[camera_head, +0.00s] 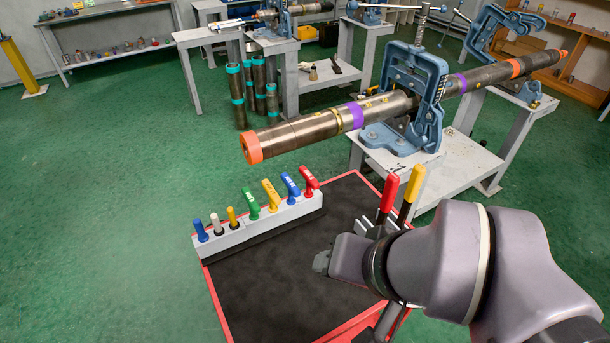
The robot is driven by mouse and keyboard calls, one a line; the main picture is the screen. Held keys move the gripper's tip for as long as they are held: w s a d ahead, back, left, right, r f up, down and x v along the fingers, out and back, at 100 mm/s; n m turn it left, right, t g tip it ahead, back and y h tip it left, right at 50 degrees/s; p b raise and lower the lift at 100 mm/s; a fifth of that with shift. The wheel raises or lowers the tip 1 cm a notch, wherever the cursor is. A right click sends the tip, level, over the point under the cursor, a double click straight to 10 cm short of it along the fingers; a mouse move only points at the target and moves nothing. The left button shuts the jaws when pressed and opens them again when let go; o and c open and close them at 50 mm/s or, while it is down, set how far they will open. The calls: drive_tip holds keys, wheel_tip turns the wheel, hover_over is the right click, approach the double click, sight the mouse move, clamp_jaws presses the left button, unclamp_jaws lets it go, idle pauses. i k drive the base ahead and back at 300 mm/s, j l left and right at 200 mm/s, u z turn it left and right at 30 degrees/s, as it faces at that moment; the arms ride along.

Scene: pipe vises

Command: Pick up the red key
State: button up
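The red key (309,181) stands upright, slightly tilted, at the right end of a white rack (285,215) in camera_head. It has a red T-shaped handle with a small pale label; its lower part is hidden in the rack. My gripper (322,262) appears as a small dark grey end piece at the left of my wrist, low and apart from the rack, over the black mat. Its fingers cannot be made out, and I see nothing held in it.
Blue, yellow and green keys (251,204) stand left of the red one, then small yellow, white and blue handles. A red and a yellow long handle (413,185) rise behind my wrist. A pipe (310,128) in blue vises overhangs behind. The black mat (260,290) is clear.

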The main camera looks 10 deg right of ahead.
sight(311, 182)
drive_tip(key=i+l+u, duration=0.1)
drive_tip(key=l+u, duration=0.25)
drive_tip(key=l, duration=0.15)
drive_tip(key=i+l+u, duration=0.1)
drive_tip(key=l+u, duration=0.25)
drive_tip(key=l, duration=0.2)
drive_tip(key=l+u, duration=0.35)
drive_tip(key=l, duration=0.2)
